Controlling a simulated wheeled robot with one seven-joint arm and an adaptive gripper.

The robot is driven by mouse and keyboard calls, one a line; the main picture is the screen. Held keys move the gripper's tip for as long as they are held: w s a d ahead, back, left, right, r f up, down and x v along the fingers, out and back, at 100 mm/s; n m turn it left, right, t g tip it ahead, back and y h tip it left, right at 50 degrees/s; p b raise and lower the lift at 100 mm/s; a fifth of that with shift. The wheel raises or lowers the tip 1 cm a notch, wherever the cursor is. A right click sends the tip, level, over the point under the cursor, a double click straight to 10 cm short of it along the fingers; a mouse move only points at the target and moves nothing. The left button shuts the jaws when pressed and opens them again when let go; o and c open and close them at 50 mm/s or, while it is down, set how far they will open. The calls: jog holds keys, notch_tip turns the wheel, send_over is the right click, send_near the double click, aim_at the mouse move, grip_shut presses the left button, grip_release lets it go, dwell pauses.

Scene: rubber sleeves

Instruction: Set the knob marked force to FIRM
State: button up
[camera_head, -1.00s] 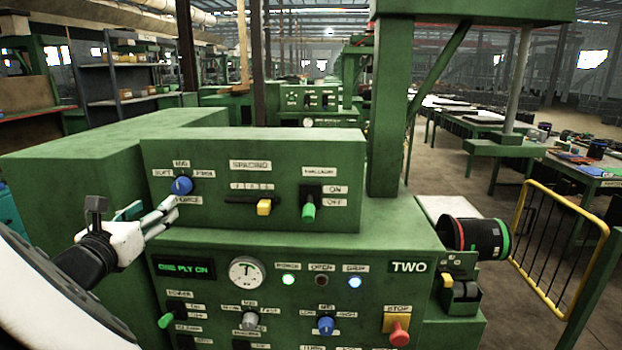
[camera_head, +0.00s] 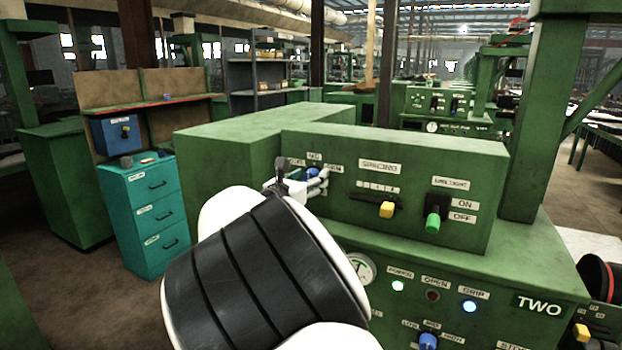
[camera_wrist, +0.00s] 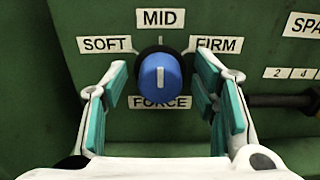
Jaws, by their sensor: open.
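The blue force knob (camera_wrist: 160,76) sits on the green panel in the wrist view, its white mark pointing straight up at MID. The label SOFT (camera_wrist: 105,44) is at its upper left, FIRM (camera_wrist: 218,44) at its upper right, and FORCE (camera_wrist: 160,102) below. My gripper (camera_wrist: 160,70) is open, with one teal-padded finger on each side of the knob and a gap to each. In the head view my gripper (camera_head: 316,182) is at the panel's left end, and a little blue of the knob (camera_head: 312,172) shows behind the fingers.
Right of the knob are the spacing slider with its yellow handle (camera_head: 387,210) and a green-handled ON/OFF switch (camera_head: 433,220). The panel stands on the green machine marked TWO (camera_head: 540,306). A teal drawer cabinet (camera_head: 150,215) stands to the left.

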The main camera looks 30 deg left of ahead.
jog(key=c, duration=1.2)
jog(key=shift+o, duration=0.2)
jog(key=shift+m, duration=0.4)
jog(key=m+b, duration=0.3)
jog(key=m, duration=0.1)
jog(key=shift+w+d+f, duration=0.1)
jog(key=shift+f, duration=0.05)
jog(key=m+b, duration=0.4)
jog(key=m, duration=0.1)
jog(key=shift+d+b, duration=0.1)
jog(key=shift+b, duration=0.3)
jog(key=o, duration=1.2)
jog(key=shift+c, duration=0.2)
